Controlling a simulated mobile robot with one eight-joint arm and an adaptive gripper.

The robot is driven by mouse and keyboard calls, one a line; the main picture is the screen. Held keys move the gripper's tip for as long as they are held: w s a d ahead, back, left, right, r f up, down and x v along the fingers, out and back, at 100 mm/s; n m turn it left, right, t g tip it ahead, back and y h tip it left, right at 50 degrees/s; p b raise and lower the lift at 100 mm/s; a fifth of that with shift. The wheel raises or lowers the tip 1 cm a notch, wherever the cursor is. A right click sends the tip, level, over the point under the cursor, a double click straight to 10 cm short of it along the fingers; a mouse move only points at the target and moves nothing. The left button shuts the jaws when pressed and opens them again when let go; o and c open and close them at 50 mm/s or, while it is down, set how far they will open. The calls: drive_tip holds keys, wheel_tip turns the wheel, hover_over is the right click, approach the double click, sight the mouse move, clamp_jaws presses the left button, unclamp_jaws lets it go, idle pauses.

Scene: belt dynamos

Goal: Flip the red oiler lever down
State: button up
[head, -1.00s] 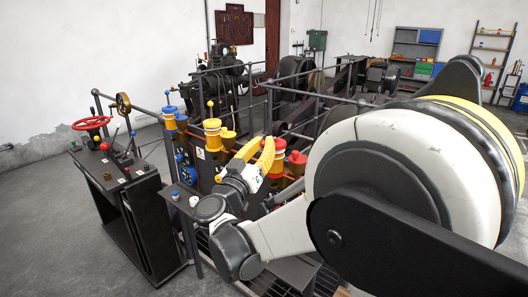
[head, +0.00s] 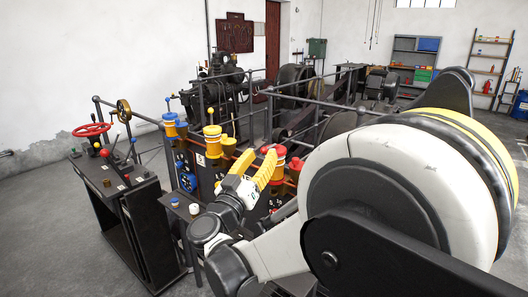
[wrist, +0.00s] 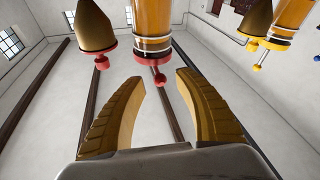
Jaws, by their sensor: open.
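The red oiler (head: 281,166), an amber cylinder with a red cap, stands just right of my gripper (head: 260,154) in the head view. In the wrist view the picture is upside down, and the red oiler's amber glass (wrist: 153,38) hangs from the top edge. Its short lever with a red ball (wrist: 160,78) sticks out past the red cap, between my gripper's (wrist: 160,76) two fingertips. The yellow-brown fingers are open, with visible gaps to the ball. I cannot tell whether they touch it. In the head view my fingers partly hide the lever.
Yellow (head: 212,143) and blue (head: 170,124) oilers stand to the left. A control desk with a red handwheel (head: 92,130) is further left. Dark railings (head: 345,102) run behind.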

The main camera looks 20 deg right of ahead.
drive_tip(key=v, duration=0.9)
drive_tip(key=shift+s+a+f, duration=0.2)
drive_tip(key=shift+s, duration=0.1)
drive_tip(key=s+d+f+n+g+y, duration=0.1)
drive_tip(key=s+d+f+g+y, duration=0.2)
drive_tip(key=d, duration=0.4)
drive_tip(key=s+d+f+n+g+y, duration=0.2)
drive_tip(key=s+d+f+g, duration=0.15)
drive_tip(key=d+f, duration=0.2)
drive_tip(key=s+a+f+n+g+y, duration=0.1)
drive_tip(key=s+a+f+y, duration=0.1)
drive_tip(key=s+y, duration=0.2)
drive_tip(key=s+a+f+n+g+y, duration=0.1)
drive_tip(key=s+a+f+y, duration=0.1)
drive_tip(key=s, duration=0.8)
drive_tip(key=f+y, duration=0.1)
drive_tip(key=y, duration=0.1)
drive_tip(key=shift+a+n+y, duration=0.25)
drive_tip(key=shift+n+y, duration=0.05)
drive_tip(key=shift+g, duration=0.25)
drive_tip(key=shift+c, duration=0.4)
